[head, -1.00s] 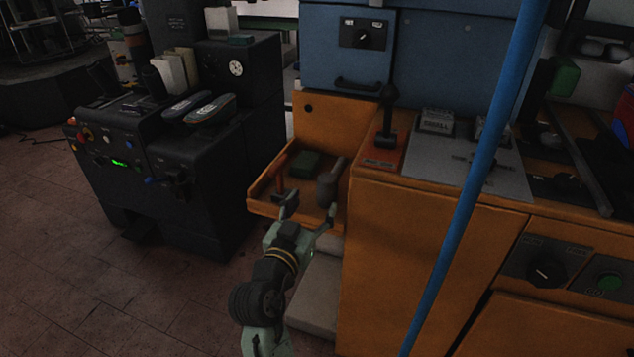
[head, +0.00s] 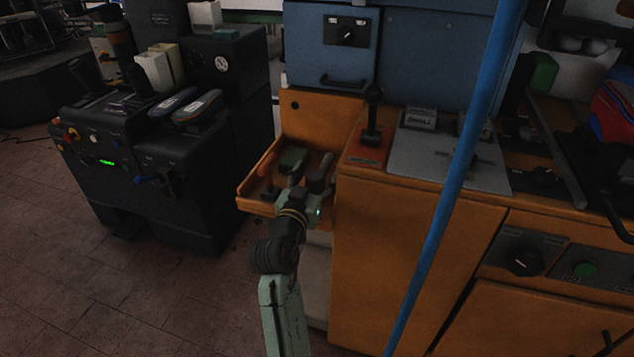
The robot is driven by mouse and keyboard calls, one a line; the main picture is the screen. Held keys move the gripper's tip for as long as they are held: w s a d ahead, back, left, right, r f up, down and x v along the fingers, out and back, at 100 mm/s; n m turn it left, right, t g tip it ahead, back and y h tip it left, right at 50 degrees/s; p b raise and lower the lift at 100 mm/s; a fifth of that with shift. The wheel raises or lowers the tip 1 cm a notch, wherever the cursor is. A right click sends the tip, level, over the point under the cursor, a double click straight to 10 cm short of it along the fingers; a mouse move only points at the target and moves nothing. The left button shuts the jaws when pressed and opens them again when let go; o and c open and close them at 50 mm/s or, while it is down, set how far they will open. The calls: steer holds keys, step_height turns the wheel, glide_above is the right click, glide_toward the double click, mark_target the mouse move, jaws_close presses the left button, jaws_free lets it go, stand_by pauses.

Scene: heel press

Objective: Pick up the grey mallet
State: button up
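The grey mallet (head: 319,174) lies in the shallow orange tray (head: 252,204) on the side of the orange machine, with its handle pointing up and to the right. My gripper (head: 313,182) is over the tray at the mallet. Its fingers look spread to either side of the mallet's head. My gripper hides the lower part of the mallet. I cannot tell whether the fingers touch it.
The orange machine (head: 400,250) rises close on the right. A blue pole (head: 447,210) crosses the view. A black machine (head: 165,180) stands left, with floor between.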

jaws_close()
stand_by(0.6)
